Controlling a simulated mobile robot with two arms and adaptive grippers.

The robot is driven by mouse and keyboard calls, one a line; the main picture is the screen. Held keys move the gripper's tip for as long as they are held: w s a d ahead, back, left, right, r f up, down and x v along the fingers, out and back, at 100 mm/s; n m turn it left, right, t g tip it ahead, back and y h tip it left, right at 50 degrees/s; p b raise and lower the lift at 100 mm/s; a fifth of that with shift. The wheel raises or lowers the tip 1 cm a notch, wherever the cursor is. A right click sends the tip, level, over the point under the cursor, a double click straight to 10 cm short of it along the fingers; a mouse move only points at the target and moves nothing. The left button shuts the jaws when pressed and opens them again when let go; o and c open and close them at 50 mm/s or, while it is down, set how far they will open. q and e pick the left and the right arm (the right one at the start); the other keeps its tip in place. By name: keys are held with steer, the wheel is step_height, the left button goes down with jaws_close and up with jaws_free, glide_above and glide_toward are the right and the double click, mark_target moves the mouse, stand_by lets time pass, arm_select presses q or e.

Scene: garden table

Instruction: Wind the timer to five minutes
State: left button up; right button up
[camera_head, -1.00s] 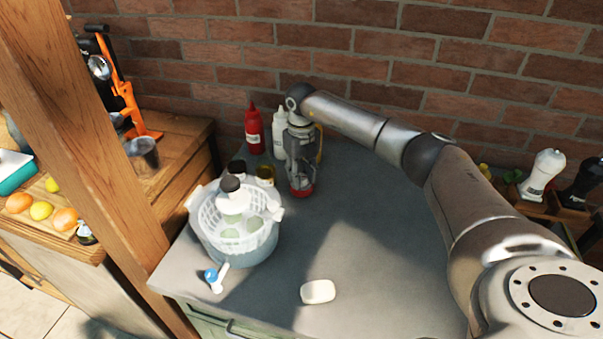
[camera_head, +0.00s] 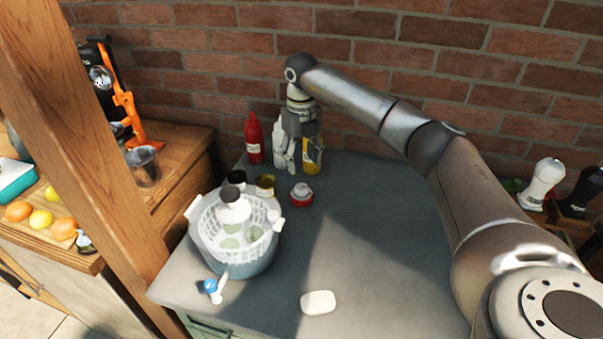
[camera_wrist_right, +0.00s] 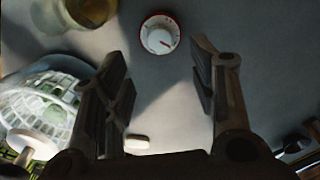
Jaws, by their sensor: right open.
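The timer (camera_head: 301,194) is a small red-based dial with a white top, standing on the grey tabletop to the right of the jars. In the right wrist view the timer (camera_wrist_right: 160,35) shows a white knob, a red rim and a red pointer mark, and it lies beyond the fingertips, between their lines. My right gripper (camera_head: 303,165) is raised above and behind the timer, apart from it. In the right wrist view its two fingers (camera_wrist_right: 160,80) are spread wide with nothing between them. My left gripper is not in view.
A salad spinner (camera_head: 236,232) with a white basket stands left of the timer. Two jars, a red bottle (camera_head: 254,138), a white bottle and a yellow bottle stand behind it. A white oval piece (camera_head: 318,302) and a blue-and-white scoop (camera_head: 212,288) lie in front. The table's right middle is clear.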

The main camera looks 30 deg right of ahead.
steer(key=shift+r, duration=1.6)
